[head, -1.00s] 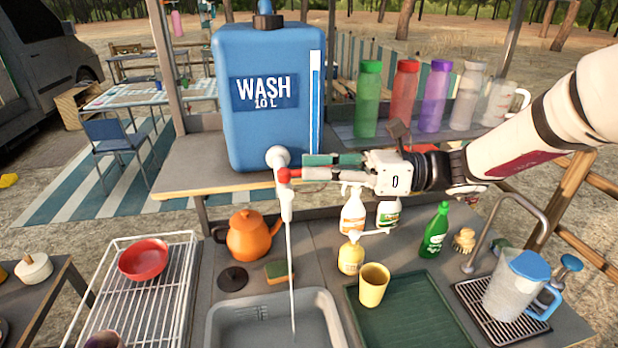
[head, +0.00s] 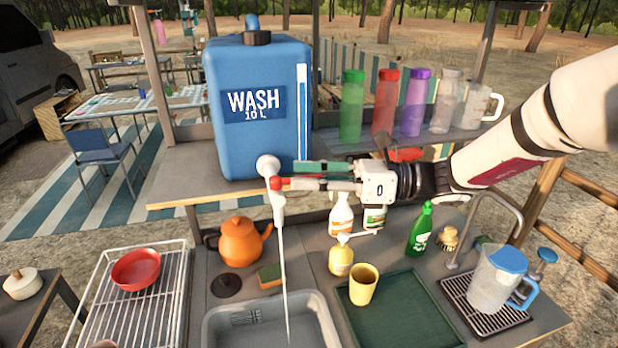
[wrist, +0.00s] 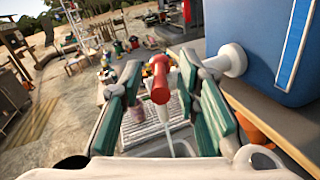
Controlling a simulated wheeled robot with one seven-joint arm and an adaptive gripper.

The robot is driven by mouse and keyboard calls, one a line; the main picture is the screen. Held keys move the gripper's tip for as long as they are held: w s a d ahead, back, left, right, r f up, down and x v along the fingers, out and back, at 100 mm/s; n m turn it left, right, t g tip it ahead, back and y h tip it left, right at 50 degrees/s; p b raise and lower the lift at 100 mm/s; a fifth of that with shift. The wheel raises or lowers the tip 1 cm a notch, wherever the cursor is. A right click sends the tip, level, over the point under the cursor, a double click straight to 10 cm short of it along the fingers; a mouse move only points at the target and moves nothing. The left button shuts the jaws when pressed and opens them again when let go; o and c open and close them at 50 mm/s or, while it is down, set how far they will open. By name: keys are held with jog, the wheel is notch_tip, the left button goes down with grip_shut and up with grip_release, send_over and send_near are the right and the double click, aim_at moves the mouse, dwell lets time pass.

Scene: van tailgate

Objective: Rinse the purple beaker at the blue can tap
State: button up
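The blue can (head: 262,145), marked WASH 10 L, stands on the shelf. Its white tap (head: 278,205) has a red lever (head: 276,183), which also shows in the wrist view (wrist: 160,82). A thin stream (head: 285,285) runs from the tap into the sink (head: 212,328). My gripper (head: 292,177) is at the lever; in the wrist view its green-padded fingers (wrist: 160,68) stand apart on either side of the lever, with nothing gripped. A dull purple cup shape, likely the purple beaker (wrist: 137,112), shows by the rack in the wrist view.
A wire rack (head: 148,312) with a red bowl (head: 136,270) is left of the sink. An orange kettle (head: 240,241), sponge (head: 270,276), yellow cup (head: 363,284) and soap bottles stand around the sink. A jug (head: 490,285) is at right; several bottles line the back shelf.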

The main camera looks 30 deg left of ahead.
jog(key=shift+d, duration=0.15)
jog(key=v, duration=1.1)
jog(key=shift+w+d, duration=0.15)
jog(key=shift+d, duration=0.2)
